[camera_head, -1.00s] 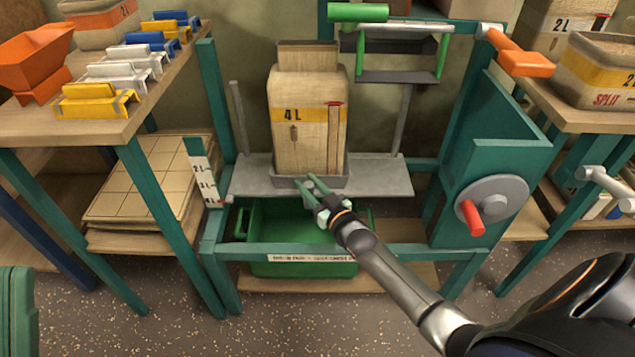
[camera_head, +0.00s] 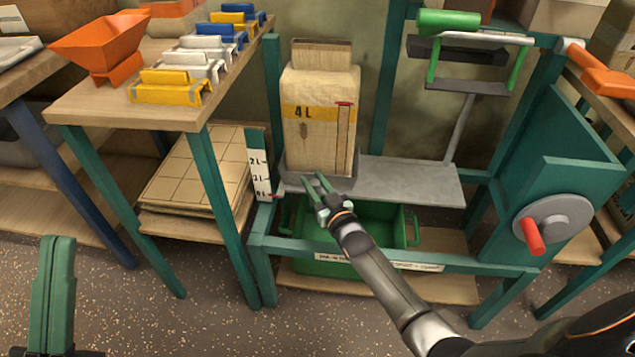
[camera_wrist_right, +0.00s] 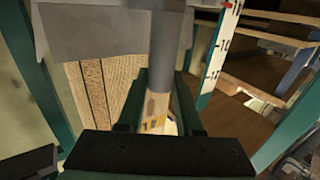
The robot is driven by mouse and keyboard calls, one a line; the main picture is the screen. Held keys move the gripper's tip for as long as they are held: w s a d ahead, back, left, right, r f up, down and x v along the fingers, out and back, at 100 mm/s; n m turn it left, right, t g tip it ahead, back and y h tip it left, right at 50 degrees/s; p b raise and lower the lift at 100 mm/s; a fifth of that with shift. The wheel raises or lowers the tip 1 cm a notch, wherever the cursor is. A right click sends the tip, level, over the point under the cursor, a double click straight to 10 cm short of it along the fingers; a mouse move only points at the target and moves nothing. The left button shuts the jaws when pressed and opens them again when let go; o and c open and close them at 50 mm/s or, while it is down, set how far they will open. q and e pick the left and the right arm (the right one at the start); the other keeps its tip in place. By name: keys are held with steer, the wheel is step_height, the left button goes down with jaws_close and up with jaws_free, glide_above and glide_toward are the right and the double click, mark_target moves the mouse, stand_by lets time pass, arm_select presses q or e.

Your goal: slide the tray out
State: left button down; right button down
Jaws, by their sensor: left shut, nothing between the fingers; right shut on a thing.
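The grey tray (camera_head: 293,176) sits at the left end of the grey platform (camera_head: 412,182), under a tan 4 L sack (camera_head: 320,125) that stands upright in it. My right gripper (camera_head: 322,184) is at the tray's front edge, shut on its handle; its fingers hide the grip point. My left gripper (camera_head: 53,290) is shut and empty at the lower left, over the floor, away from the tray.
A green bin (camera_head: 345,225) stands below the platform. A marked post (camera_head: 259,175) and the left table's leg (camera_head: 222,210) are close on the left. A crank wheel with a red handle (camera_head: 532,236) is on the right. The platform's right part is bare.

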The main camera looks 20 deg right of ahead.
steer(key=shift+w+a+r, duration=0.1)
steer(key=shift+a, duration=0.2)
steer(key=c, duration=0.6)
jaws_free()
steer(key=shift+d, duration=0.1)
steer(key=shift+s+p, duration=0.3)
steer(key=shift+s, duration=0.1)
arm_select(q)
steer(key=shift+m, duration=0.4)
steer(key=r+p, duration=0.4)
steer(key=r, duration=0.1)
steer(key=shift+a, duration=0.3)
arm_select(e)
steer(key=s, duration=1.1)
steer(key=shift+s+d, duration=0.2)
steer(key=shift+s, duration=0.1)
